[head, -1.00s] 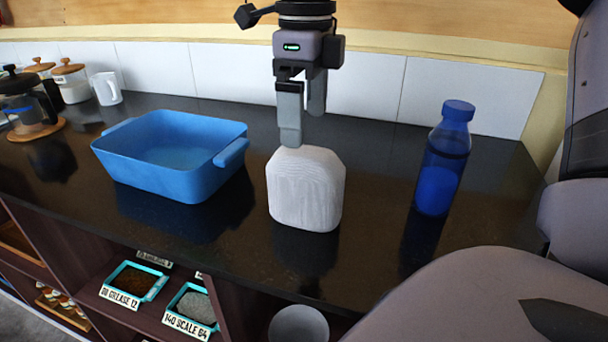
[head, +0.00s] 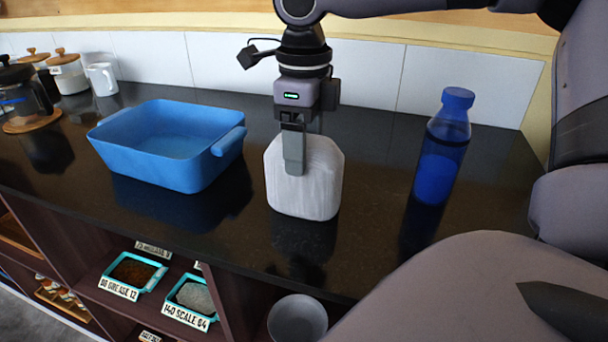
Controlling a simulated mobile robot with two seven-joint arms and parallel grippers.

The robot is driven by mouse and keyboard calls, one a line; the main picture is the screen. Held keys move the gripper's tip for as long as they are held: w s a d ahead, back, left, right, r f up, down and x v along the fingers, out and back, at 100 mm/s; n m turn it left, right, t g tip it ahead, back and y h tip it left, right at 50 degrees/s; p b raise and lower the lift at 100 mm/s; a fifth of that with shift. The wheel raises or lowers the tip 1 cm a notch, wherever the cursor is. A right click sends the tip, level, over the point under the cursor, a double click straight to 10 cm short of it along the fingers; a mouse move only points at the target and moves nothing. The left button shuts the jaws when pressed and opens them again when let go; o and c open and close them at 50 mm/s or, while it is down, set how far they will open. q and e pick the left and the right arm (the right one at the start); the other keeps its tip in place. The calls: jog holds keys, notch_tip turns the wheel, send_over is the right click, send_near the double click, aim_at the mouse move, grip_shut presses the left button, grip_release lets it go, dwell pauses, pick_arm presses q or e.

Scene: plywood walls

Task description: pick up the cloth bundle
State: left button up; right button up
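The cloth bundle (head: 318,185) is a pale grey-white, rounded block with fine streaks. It stands upright on the dark counter, right of the blue tub. My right gripper (head: 298,160) points straight down over it. One finger lies against the upper near side of the bundle, its tip seeming pressed into it; the other finger is mostly hidden behind the bundle. The gripper looks closed around the bundle's top, which still appears to rest on the counter. My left gripper is not in view.
A blue tub (head: 125,161) stands left of the bundle, and a blue bottle (head: 437,165) stands to the right. Jars and a white mug (head: 102,79) are at the far left. The tiled wall (head: 375,78) is close behind. Shelves with labelled trays lie below the counter.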

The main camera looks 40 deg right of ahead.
jog(key=c, duration=0.8)
jog(key=shift+r, duration=0.1)
jog(key=shift+c, duration=0.2)
notch_tip(320, 180, up, 18)
jog(key=p, duration=0.2)
jog(key=shift+p, duration=0.35)
jog(key=o, duration=0.8)
jog(key=shift+c, duration=1.6)
